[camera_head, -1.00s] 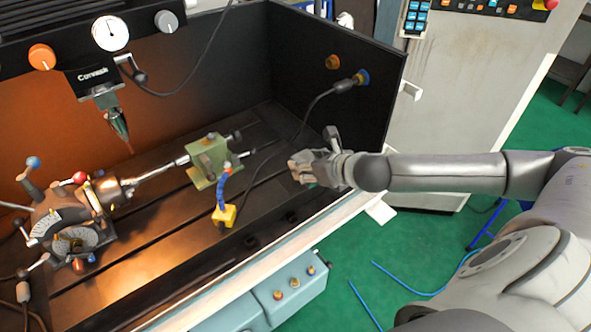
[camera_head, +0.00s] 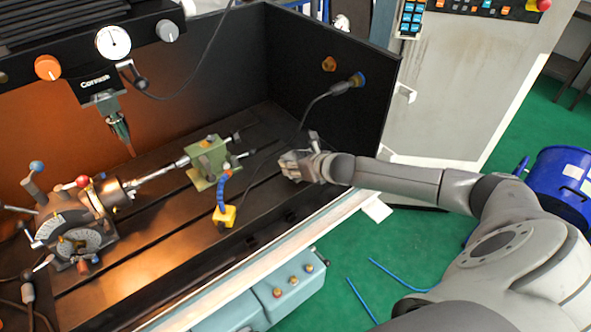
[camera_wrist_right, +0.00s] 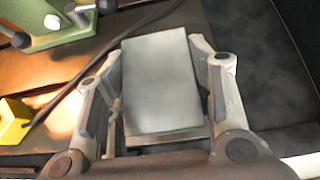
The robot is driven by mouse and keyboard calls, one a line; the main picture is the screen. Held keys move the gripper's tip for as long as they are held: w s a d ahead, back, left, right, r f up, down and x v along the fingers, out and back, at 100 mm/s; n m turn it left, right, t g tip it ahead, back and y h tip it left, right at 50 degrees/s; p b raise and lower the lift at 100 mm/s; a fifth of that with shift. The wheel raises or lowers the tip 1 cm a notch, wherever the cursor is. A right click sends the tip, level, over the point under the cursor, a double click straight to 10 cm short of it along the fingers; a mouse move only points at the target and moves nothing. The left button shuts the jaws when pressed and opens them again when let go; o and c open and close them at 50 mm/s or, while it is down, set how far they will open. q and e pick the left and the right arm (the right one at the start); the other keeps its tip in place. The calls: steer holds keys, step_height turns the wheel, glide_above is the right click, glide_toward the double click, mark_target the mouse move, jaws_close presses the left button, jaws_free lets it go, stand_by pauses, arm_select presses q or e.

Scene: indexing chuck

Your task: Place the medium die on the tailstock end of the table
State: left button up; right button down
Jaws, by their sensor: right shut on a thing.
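My right gripper (camera_head: 290,165) is over the right end of the slotted machine table (camera_head: 150,262), beyond the green tailstock (camera_head: 208,161). In the right wrist view its two fingers (camera_wrist_right: 160,95) are shut on a grey rectangular block, the medium die (camera_wrist_right: 162,80), one finger along each side. In the head view the die is small and mostly hidden by the gripper. I cannot tell whether its underside touches the table. The tailstock also shows at the top left of the right wrist view (camera_wrist_right: 58,22). My left gripper is not in view.
A blue hose on a yellow base (camera_head: 224,216) stands on the table between the tailstock and the front edge. A black cable (camera_head: 300,125) runs from the side wall (camera_head: 335,110) down near my gripper. The indexing chuck (camera_head: 85,225) is at the left.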

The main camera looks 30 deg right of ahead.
steer(key=shift+w+f+p, duration=0.1)
steer(key=shift+f+p, duration=0.3)
steer(key=shift+f, duration=0.45)
steer(key=shift+w+f, duration=0.1)
steer(key=shift+f, duration=0.45)
steer(key=shift+f, duration=0.1)
steer(key=c, duration=1.1)
jaws_free()
steer(key=shift+f, duration=0.25)
steer(key=o, duration=0.4)
steer(key=shift+s, duration=0.2)
